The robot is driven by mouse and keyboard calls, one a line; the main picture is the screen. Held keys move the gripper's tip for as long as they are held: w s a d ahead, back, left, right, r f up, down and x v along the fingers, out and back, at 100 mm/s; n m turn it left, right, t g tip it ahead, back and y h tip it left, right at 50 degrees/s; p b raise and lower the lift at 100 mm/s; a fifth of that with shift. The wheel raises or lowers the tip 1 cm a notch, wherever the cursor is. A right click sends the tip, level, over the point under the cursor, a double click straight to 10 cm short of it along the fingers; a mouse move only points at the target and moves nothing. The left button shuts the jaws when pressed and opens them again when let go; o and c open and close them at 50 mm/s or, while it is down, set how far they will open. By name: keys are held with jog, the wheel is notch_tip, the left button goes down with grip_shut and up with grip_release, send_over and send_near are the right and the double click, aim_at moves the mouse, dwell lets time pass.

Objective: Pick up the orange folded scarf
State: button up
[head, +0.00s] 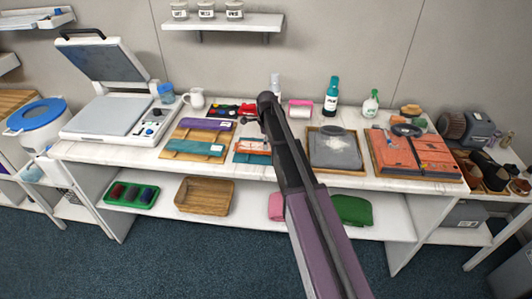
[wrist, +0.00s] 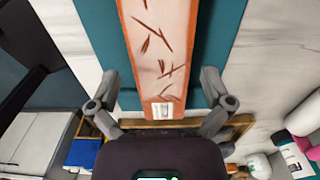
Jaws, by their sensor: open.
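The orange folded scarf (wrist: 158,50) is a long flat strip with dark red leaf marks and a small white label at its near end. It lies on a teal surface (wrist: 208,40) in the wrist view. In the head view the scarf (head: 252,143) is on the white workbench, partly hidden by my arm. My gripper (wrist: 160,80) is open and empty, with one finger on each side of the scarf's labelled end. I cannot tell how high the fingers are above it.
Left of the scarf, a purple scarf (head: 205,124) and a teal one (head: 195,147) lie on wooden boards. A grey cloth (head: 333,149) lies on a tray to the right.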

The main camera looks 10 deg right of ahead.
jog(key=shift+f+b, duration=0.85)
jog(key=shift+f, duration=0.3)
jog(key=c, duration=1)
jog(key=shift+o, duration=0.2)
jog(key=shift+r, duration=0.2)
notch_tip(320, 180, up, 4)
jog(key=p, duration=0.4)
jog(key=shift+f, duration=0.2)
jog(key=s+d+r+p, duration=0.1)
jog(key=s, duration=1.5)
